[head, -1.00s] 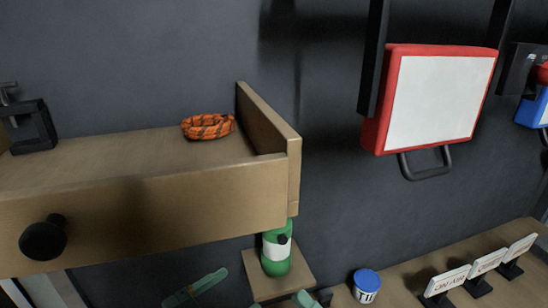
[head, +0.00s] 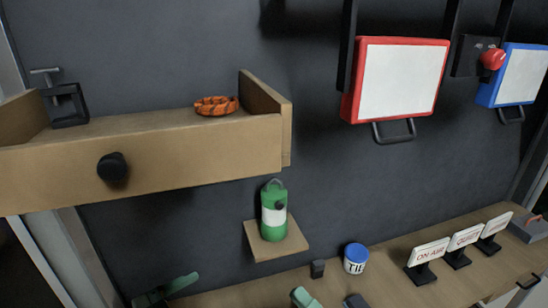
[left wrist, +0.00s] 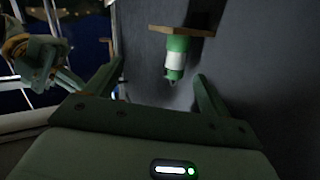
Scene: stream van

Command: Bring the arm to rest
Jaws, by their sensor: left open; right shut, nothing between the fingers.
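My right gripper (head: 304,297) shows only as a pale green tip at the bottom edge of the head view, shut and empty. In the left wrist view it appears to be the gripper at the far left (left wrist: 45,62). My left gripper (left wrist: 160,70) is open in its own wrist view, with nothing between its fingers. Part of what looks like this left gripper (head: 168,288) shows at the lower left of the head view. Both grippers are low in the head view, below the drawer. The arms are mostly out of frame.
A wooden drawer (head: 200,160) juts out at left, holding an orange cord bundle (head: 216,106) and a black clamp-like item (head: 66,105). A green lantern (head: 273,210) stands on a small shelf (head: 290,248). A blue-lidded tub (head: 355,257) and signs (head: 430,250) stand on the counter.

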